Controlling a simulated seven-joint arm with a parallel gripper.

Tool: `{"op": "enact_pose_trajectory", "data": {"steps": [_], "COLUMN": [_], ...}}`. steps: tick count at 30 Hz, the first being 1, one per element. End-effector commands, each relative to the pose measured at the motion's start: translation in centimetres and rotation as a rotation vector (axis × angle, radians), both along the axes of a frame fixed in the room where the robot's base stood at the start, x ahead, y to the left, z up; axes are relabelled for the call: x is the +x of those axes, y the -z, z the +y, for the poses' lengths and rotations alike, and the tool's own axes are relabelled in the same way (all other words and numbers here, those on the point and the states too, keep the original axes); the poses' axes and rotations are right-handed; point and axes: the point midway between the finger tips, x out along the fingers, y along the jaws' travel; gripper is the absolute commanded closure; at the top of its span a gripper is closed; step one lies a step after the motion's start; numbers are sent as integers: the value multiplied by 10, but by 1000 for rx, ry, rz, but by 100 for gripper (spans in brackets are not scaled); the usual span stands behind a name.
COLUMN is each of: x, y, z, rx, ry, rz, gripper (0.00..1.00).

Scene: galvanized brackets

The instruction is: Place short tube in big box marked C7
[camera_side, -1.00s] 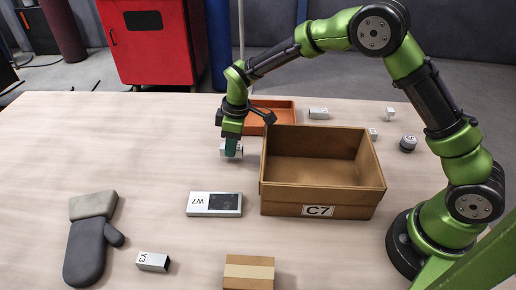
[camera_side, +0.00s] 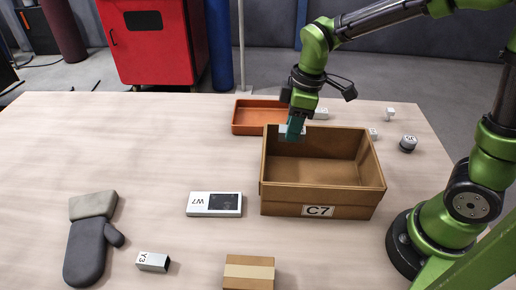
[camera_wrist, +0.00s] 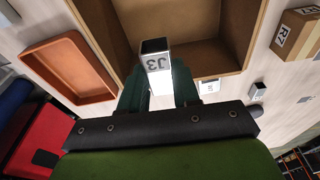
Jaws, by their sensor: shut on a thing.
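My gripper (camera_side: 295,127) is shut on a short pale metal tube (camera_side: 286,133). In the wrist view the tube (camera_wrist: 155,56) sticks out between the fingers, with its dark open end and the mark J3 showing. The big brown box (camera_side: 350,198) has an open top and a C7 label on its front. The side view shows the tube against the box's back left corner; its exact height above the rim cannot be told. The box (camera_wrist: 117,38) fills the top middle of the wrist view, with the tube overlapping it.
An orange tray (camera_side: 240,129) stands behind the box. A W7 device (camera_side: 200,204), a Y3 tube (camera_side: 152,262), a taped carton (camera_side: 249,260) and a grey glove (camera_side: 86,250) lie in front and left. A round grey piece (camera_side: 408,144) stands right.

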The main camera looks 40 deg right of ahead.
Motion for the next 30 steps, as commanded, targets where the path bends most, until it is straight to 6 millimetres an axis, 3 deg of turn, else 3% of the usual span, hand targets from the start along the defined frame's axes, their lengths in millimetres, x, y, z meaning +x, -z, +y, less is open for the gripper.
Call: {"op": "enact_pose_trajectory", "data": {"steps": [3, 9, 16, 30], "x": [-27, -45, -44, -44], "y": [11, 32, 73, 126], "z": [-6, -9, -9, -9], "rx": [0, -1, -1, -1], "ry": [-10, -31, -40, -40], "rz": [0, 5, 7, 4], "gripper": [100, 100, 100, 100]}}
